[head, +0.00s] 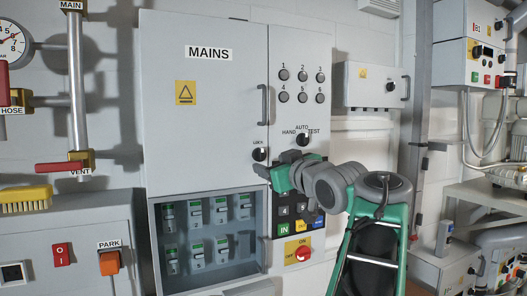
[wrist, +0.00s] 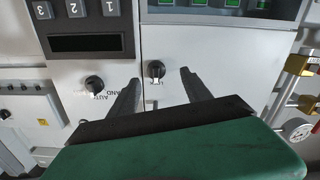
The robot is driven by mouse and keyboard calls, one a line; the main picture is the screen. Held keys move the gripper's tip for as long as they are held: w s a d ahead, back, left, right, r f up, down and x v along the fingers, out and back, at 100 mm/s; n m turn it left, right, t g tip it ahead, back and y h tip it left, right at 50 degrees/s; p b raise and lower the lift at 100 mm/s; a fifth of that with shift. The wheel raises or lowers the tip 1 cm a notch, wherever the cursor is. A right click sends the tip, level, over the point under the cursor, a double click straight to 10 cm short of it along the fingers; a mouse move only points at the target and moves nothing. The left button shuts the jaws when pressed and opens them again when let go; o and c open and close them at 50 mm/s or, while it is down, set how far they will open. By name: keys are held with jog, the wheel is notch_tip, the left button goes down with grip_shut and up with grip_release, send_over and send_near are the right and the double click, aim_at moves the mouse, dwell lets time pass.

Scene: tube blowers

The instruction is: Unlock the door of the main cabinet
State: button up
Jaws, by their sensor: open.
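The grey main cabinet door (head: 205,120) is marked MAINS and is shut, with a vertical handle (head: 263,105) at its right edge. A small black lock knob (head: 259,154) with a white mark sits at the door's lower right. My gripper (head: 270,166) is just below and right of the knob in the head view. In the wrist view, my open, empty gripper (wrist: 160,76) has one finger on each side of the lock knob (wrist: 156,69). I cannot tell whether the fingers touch it.
The HAND/AUTO/TEST selector (head: 303,140) is right of the lock; it also shows in the wrist view (wrist: 94,83). An open breaker compartment (head: 210,283) lies under the door. Pipes (head: 78,90) stand at left.

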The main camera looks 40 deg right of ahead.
aim_at(262, 155)
jog(key=w+p, duration=0.1)
jog(key=w, duration=0.1)
jog(key=w+d+r, duration=0.1)
jog(key=w, duration=0.1)
jog(key=w+d+p, duration=0.1)
jog(key=w, duration=0.1)
jog(key=shift+w+d+r+p, duration=0.1)
jog(key=shift+d+r+p, duration=0.15)
jog(key=shift+p, duration=0.05)
jog(key=shift+w+d+f, duration=0.1)
jog(key=shift+w, duration=0.2)
grip_shut()
